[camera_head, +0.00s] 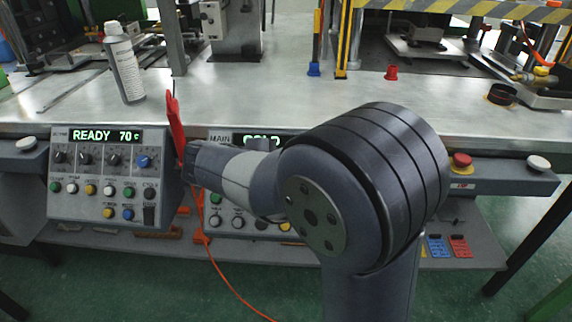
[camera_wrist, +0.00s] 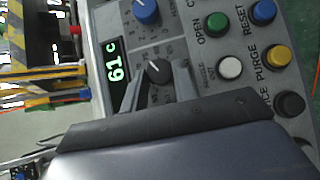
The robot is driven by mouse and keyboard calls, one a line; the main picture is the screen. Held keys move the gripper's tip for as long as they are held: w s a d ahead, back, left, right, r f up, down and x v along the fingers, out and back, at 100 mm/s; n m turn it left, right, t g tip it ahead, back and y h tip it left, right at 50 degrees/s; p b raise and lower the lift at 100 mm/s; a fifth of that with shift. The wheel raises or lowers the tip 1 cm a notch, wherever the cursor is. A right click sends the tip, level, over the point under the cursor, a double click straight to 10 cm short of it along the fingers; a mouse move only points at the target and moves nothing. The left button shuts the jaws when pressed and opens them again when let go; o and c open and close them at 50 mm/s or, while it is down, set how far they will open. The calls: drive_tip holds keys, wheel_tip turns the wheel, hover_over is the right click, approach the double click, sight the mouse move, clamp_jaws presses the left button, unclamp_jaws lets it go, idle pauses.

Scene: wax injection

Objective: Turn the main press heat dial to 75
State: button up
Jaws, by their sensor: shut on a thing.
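The main panel (camera_head: 228,222) is mostly hidden behind my arm in the head view. In the wrist view the display (camera_wrist: 116,73) shows 61 C, turned sideways. A black dial (camera_wrist: 157,69) with a white pointer line sits beside the display. My gripper (camera_wrist: 160,76) is shut on this black dial, one finger on each side. Its label is too small to read. A blue dial (camera_wrist: 146,11) is above it in the wrist view, apart from my fingers.
Green (camera_wrist: 217,24), white (camera_wrist: 230,68), yellow (camera_wrist: 278,57) and black buttons lie close to my fingers. The left panel (camera_head: 80,205) reads READY 70 C. A spray bottle (camera_head: 124,68) stands on the metal bench (camera_head: 250,90). A red emergency button (camera_head: 461,160) is at right.

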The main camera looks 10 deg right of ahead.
idle(0.3)
drive_tip(key=o, duration=1)
drive_tip(key=shift+c, duration=0.2)
drive_tip(key=p+v, duration=0.3)
drive_tip(key=v, duration=0.7)
drive_tip(key=shift+s+a+r, duration=0.15)
drive_tip(key=shift+a+r, duration=0.1)
drive_tip(key=b+x, duration=0.3)
drive_tip(key=x, duration=0.8)
drive_tip(key=shift+a+f, duration=0.1)
